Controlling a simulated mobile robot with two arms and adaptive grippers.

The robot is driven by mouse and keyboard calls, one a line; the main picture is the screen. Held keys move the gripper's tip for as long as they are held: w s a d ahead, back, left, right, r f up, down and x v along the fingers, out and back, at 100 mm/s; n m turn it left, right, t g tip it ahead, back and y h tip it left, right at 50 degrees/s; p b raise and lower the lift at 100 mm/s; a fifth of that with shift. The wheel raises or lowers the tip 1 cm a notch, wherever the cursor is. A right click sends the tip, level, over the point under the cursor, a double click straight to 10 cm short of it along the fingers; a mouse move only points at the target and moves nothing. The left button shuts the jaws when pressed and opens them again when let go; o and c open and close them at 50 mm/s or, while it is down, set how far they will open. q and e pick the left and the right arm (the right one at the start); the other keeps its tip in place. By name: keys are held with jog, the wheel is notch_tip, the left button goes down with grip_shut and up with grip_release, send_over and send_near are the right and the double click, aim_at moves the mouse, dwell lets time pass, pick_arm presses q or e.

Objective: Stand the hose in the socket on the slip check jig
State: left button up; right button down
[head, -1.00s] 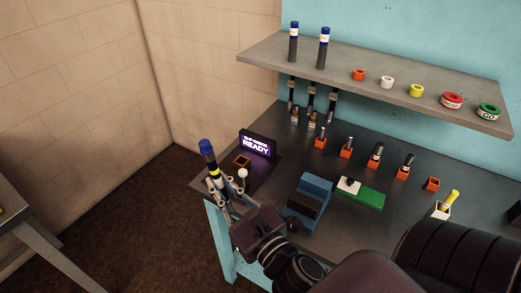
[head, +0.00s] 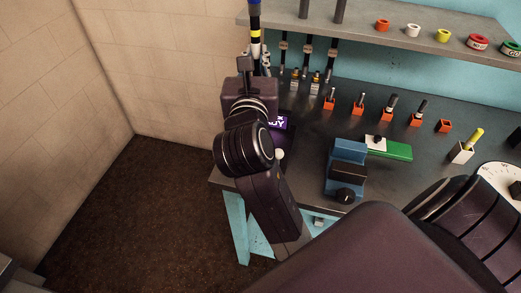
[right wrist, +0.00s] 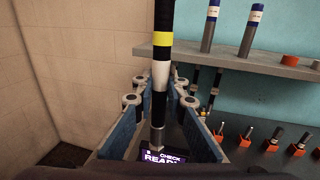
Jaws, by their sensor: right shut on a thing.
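My right gripper (head: 260,58) is shut on the hose (head: 255,37), black with yellow and white bands and a blue end on top. In the right wrist view the hose (right wrist: 162,55) stands nearly upright between the fingers (right wrist: 160,100), its metal lower end pointing down in front of the jig's screen (right wrist: 166,158). The slip check jig's lit screen (head: 281,122) shows partly behind my right arm in the head view, with its white ball (head: 281,154). The socket is hidden in both views. My left gripper is not in view.
The grey shelf (head: 362,23) carries hoses, rings and tape rolls, close to the right of the raised hose. Hoses hang beneath it. On the bench (head: 300,170) are orange holders, a blue device (head: 346,165) and a green block (head: 396,151). Open floor lies left.

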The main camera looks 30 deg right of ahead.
jog(key=shift+d+r+m+g+h, duration=0.3)
jog(key=shift+d+r+m+h, duration=0.25)
jog(key=shift+r, duration=0.2)
jog(key=shift+f+b, duration=0.3)
jog(key=shift+f, duration=0.05)
pick_arm(q)
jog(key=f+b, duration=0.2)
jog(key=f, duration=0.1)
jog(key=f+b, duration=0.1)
jog(key=b, duration=0.1)
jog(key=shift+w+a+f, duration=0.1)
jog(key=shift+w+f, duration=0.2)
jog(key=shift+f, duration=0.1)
pick_arm(e)
notch_tip(320, 180, down, 19)
jog(key=c, duration=2.4)
grip_release()
jog(key=shift+f, duration=0.2)
jog(key=o, duration=0.5)
jog(key=shift+c, duration=0.2)
